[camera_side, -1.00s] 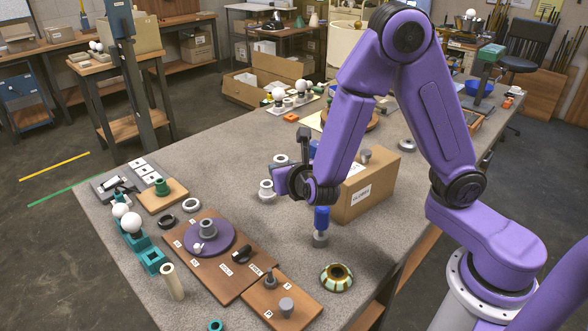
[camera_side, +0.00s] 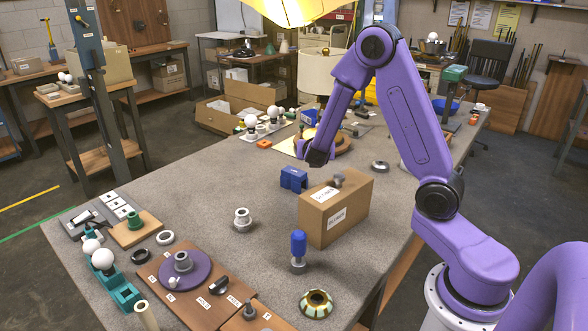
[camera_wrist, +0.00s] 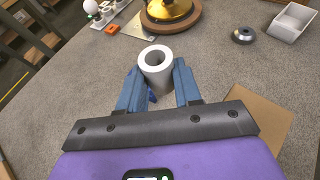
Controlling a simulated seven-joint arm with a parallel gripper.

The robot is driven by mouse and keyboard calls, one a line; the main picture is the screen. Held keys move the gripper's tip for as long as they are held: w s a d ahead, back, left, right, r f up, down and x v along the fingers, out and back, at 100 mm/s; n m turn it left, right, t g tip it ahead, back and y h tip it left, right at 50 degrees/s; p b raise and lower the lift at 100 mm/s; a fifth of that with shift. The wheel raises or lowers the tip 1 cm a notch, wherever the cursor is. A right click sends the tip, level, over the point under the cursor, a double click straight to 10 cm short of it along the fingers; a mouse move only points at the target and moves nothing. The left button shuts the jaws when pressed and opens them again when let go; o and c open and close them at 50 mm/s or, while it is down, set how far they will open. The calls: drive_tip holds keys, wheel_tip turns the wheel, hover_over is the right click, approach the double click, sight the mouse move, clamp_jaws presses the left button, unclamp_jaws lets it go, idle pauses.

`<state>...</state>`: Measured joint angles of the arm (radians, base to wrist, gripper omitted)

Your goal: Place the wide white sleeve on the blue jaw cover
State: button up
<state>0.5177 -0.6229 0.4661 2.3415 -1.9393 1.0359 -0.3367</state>
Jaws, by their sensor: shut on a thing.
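The wide white sleeve (camera_wrist: 155,58) is a hollow tube with its open end visible in the wrist view. My gripper (camera_wrist: 158,72) is shut on its sides with both blue-grey fingers. The blue jaw cover (camera_side: 293,179) appears to be the blue block on the table, left of the cardboard box in the side view. The end of my arm (camera_side: 318,155) is just above and right of it in that picture. My fingers and the sleeve are not clear in the side view. A bit of blue shows below the sleeve in the wrist view; I cannot tell whether they touch.
The cardboard box (camera_side: 335,210) stands close on the right. A blue-topped post (camera_side: 298,243) is in front of it. A white collar (camera_side: 242,219) stands to the left. A round wooden board (camera_side: 338,143) with a gold base lies behind. Open tabletop lies left of the blue block.

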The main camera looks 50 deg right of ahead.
drive_tip(key=w+d+f, duration=0.3)
drive_tip(key=w, duration=0.4)
hover_over(294, 173)
wheel_tip(294, 173, down, 6)
drive_tip(key=shift+s+r, duration=0.1)
drive_tip(key=shift+f, duration=1.65)
drive_tip(key=shift+f, duration=0.1)
drive_tip(key=o, duration=1)
